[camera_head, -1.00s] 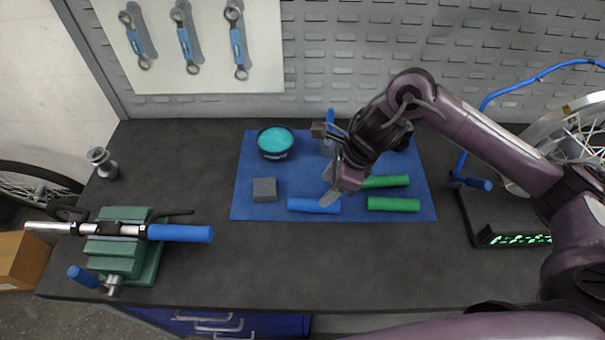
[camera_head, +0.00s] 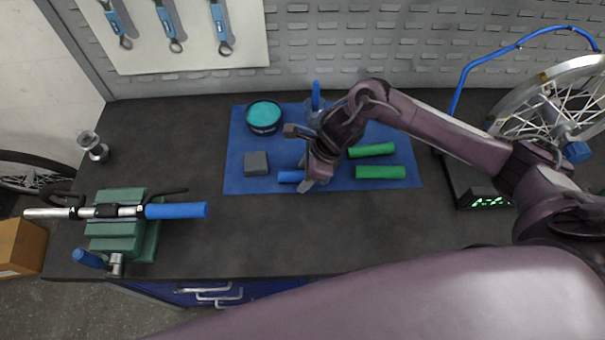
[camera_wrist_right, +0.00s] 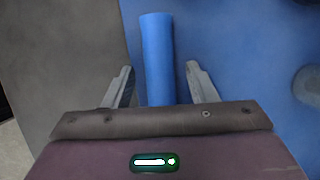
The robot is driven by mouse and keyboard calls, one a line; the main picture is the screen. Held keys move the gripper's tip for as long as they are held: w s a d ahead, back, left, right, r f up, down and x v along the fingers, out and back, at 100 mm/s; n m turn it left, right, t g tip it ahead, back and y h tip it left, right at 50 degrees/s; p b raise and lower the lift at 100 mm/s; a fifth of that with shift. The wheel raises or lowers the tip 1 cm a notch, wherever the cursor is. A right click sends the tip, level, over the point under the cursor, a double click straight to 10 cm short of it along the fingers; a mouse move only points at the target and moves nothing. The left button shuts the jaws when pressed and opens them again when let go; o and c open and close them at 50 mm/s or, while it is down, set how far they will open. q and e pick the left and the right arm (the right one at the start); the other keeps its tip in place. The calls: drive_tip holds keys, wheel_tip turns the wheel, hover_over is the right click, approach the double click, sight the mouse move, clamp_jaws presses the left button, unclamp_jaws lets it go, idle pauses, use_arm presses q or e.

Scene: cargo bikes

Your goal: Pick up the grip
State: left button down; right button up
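A loose blue grip (camera_head: 289,176) lies on the blue mat (camera_head: 236,160), partly hidden by my right gripper in the head view. My right gripper (camera_head: 305,176) is over its right part. In the right wrist view, the blue grip (camera_wrist_right: 158,55) runs between the two spread fingers of my right gripper (camera_wrist_right: 163,85), with a gap on each side. Two green grips (camera_head: 371,150) (camera_head: 380,172) lie to the right on the mat. Another blue grip (camera_head: 177,210) is on the handlebar (camera_head: 128,211) held in the green vise (camera_head: 118,230). My left gripper is out of view.
A grey block (camera_head: 256,163) and a bowl of turquoise paste (camera_head: 263,117) are left of my right gripper. A small metal object (camera_head: 92,146) stands at the back left. A wheel stand with a digital display (camera_head: 489,201) is at the right. The front middle of the bench is clear.

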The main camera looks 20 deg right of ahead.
clamp_jaws()
drive_tip(key=shift+r, duration=0.1)
